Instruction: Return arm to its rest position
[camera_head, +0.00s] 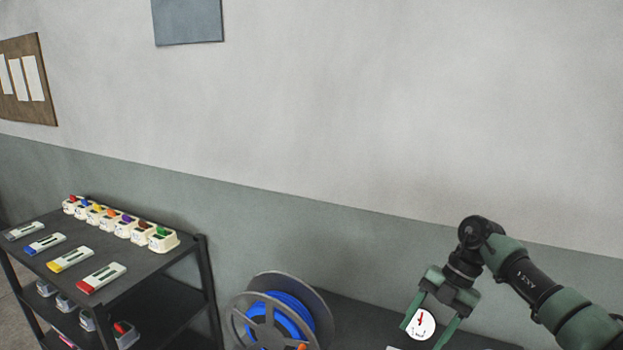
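My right arm comes in from the lower right, and its gripper (424,332) points down over the dark bench top (362,322). Its two green fingers are spread apart. A round white dial (421,324) with red and dark marks shows between the fingers; its right edge looks clear of the right finger. The lower fingertips are near the bottom edge of the picture. My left gripper is not in view.
A reel with blue line (292,312) stands left of the gripper. A dark shelf cart (150,262) at left bears several coloured-tipped devices and cream blocks. Behind is a grey wall (340,120) with a board (28,80) and a panel (188,22). Space above the bench is open.

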